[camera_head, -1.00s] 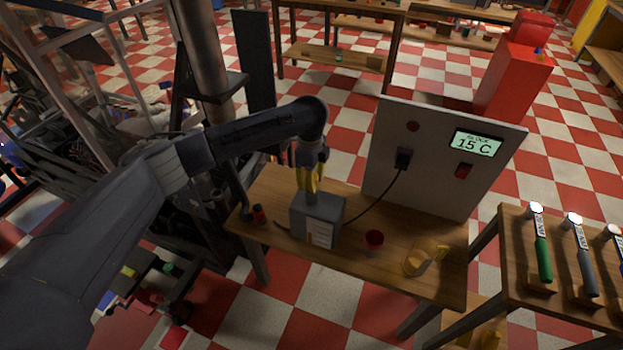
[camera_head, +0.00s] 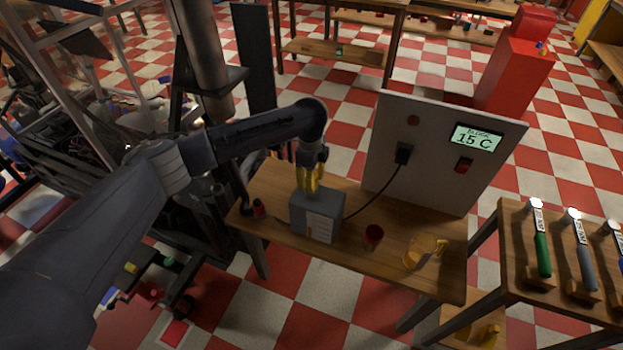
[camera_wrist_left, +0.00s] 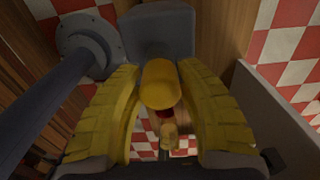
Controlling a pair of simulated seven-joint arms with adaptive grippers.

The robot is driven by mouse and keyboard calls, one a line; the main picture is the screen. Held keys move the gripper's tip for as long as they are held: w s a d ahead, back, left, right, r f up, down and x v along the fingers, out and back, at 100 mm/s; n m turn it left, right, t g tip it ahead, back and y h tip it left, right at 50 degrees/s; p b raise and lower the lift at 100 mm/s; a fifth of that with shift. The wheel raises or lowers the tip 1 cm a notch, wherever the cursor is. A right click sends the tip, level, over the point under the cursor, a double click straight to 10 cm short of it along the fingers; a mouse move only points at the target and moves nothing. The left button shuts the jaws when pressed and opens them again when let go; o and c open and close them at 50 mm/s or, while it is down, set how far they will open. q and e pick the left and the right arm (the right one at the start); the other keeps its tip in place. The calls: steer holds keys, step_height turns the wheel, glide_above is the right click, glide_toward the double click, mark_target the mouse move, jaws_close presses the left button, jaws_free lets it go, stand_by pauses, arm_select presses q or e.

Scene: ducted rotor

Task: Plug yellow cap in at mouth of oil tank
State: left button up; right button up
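The oil tank (camera_head: 317,213) is a grey box with a white label, standing upright on the wooden table. My left gripper (camera_head: 309,188) points down just above the tank's top; its yellow fingers also show in the left wrist view (camera_wrist_left: 159,85). My right gripper is not in view.
A red cup (camera_head: 373,237) and a yellow jug (camera_head: 422,252) stand to the right on the table. A white panel (camera_head: 425,150) with a display stands behind, its black cable (camera_head: 377,198) running toward the tank. A small dark-red item (camera_head: 259,209) sits left. Handled tools (camera_head: 542,252) lie far right.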

arm_select(q)
steer(key=o, duration=0.4)
steer(key=shift+c, duration=0.2)
